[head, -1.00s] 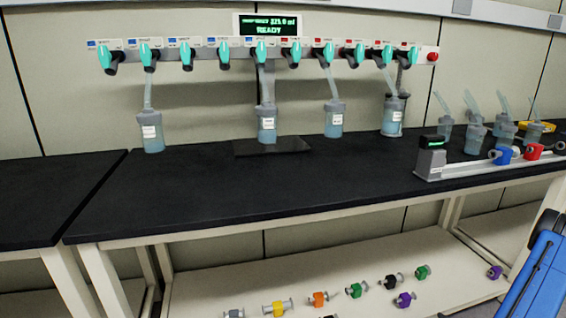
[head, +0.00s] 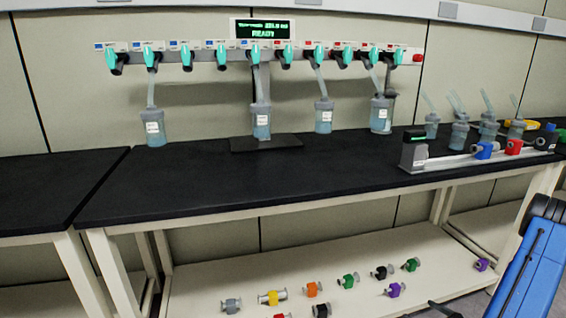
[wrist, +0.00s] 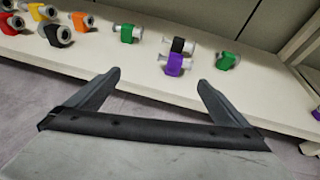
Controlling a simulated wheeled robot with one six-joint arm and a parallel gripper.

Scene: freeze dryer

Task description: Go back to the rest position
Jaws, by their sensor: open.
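My gripper (wrist: 158,82) shows in the wrist view with its two dark fingers spread apart and nothing between them. It hangs in front of the white lower shelf (wrist: 150,60), with the floor beneath it. Beyond the fingertips lie a purple clamp (wrist: 175,65), a black clamp (wrist: 178,45) and green clamps, all clear of the fingers. In the head view, part of my blue arm (head: 530,265) shows at the lower right; the fingers are not clearly seen there.
The black bench top (head: 200,185) holds flasks, some hanging under a teal-valved manifold (head: 265,58). A rail device (head: 415,150) with blue and red clamps stands at the right. Several coloured clamps lie on the lower shelf (head: 200,275). The bench's left front is clear.

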